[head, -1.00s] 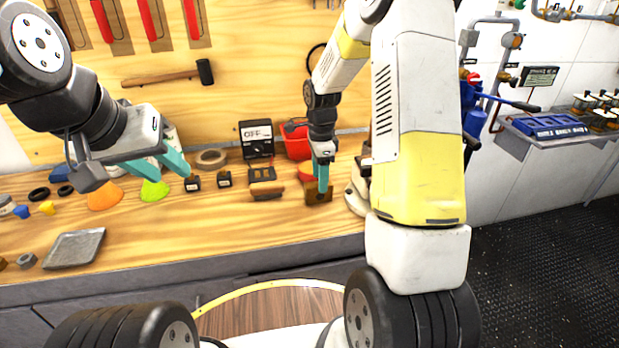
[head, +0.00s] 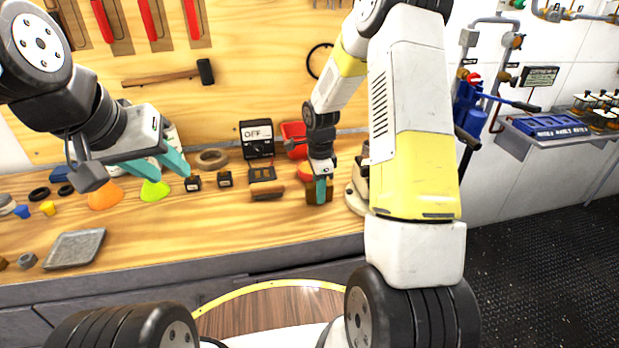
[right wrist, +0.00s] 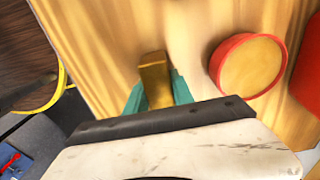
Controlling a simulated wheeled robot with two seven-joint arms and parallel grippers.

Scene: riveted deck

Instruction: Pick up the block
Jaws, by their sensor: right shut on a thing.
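The block (head: 312,194) is small and golden brown, on the wooden workbench right of centre in the head view. My right gripper (head: 320,190) points down at it, one teal finger in front and partly hiding it. In the right wrist view the block (right wrist: 154,78) sits between the two teal fingers of my right gripper (right wrist: 157,95), which is shut on it. I cannot tell whether the block is clear of the bench. My left gripper (head: 172,166) hangs over the left part of the bench, its teal fingers apart and empty.
A red round container (right wrist: 248,66) stands close to the block. A red bin (head: 295,133), a meter reading OFF (head: 257,139) and small black boxes stand behind and left. A grey tray (head: 75,248) lies at the left. The bench front is clear between tray and block.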

